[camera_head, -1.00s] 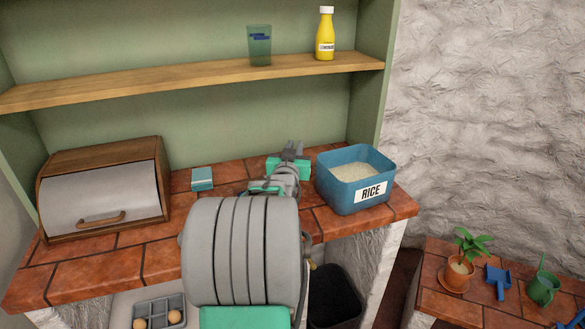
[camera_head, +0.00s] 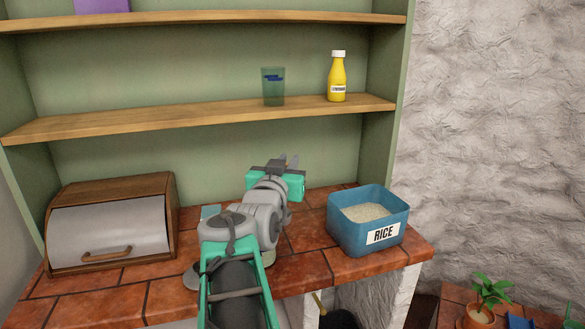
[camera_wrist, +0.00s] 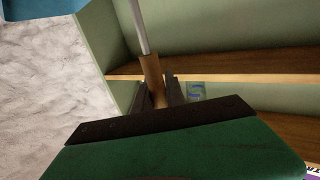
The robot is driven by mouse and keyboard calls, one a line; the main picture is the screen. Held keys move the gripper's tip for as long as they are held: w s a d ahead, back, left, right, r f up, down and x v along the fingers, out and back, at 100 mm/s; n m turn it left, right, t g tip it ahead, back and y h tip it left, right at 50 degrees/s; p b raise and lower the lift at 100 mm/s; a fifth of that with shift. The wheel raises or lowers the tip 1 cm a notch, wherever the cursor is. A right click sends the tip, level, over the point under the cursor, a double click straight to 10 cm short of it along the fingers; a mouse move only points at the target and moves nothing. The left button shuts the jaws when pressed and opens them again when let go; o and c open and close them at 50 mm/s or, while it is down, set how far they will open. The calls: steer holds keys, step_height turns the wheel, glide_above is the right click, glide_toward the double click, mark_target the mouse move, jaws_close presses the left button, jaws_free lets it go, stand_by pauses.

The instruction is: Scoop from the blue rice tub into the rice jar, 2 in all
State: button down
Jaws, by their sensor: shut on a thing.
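The blue rice tub (camera_head: 345,238), labelled RICE, stands on the right of the tiled counter with pale rice (camera_head: 366,212) inside. Its blue side shows at the top left of the wrist view (camera_wrist: 40,8). My gripper (camera_head: 288,162) is raised above the counter, left of the tub, its fingers pointing up and back. In the wrist view my gripper (camera_wrist: 158,92) is shut on a brown handle (camera_wrist: 153,78) with a metal shaft (camera_wrist: 138,25). The tool's far end is out of that view. I cannot identify the rice jar; my arm hides part of the counter.
A bread box (camera_head: 110,225) stands at the left. A grey round thing (camera_head: 190,277) is partly hidden beside my arm. A green glass (camera_head: 273,88) and yellow bottle (camera_head: 338,78) stand on the shelf (camera_head: 200,118) above. Counter between my arm and the tub is clear.

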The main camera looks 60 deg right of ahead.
steer(key=s+d+r+m+g+p, duration=0.25)
steer(key=s+d+g+p, duration=0.2)
steer(key=s+d, duration=0.5)
steer(key=s+d+r+m+g+p, duration=0.1)
steer(key=s+d+m+g+p, duration=0.3)
steer(key=s+d, duration=0.55)
step_height(320, 180, down, 15)
steer(key=w+d+b, duration=0.2)
steer(key=b, duration=1)
steer(key=shift+w+d+n, duration=0.15)
steer(key=shift+w+n, duration=0.15)
steer(key=shift+n, duration=0.05)
steer(key=shift+r+g, duration=0.15)
steer(key=shift+g, duration=0.1)
step_height(320, 180, up, 13)
steer(key=p, duration=0.4)
steer(key=shift+p, duration=0.3)
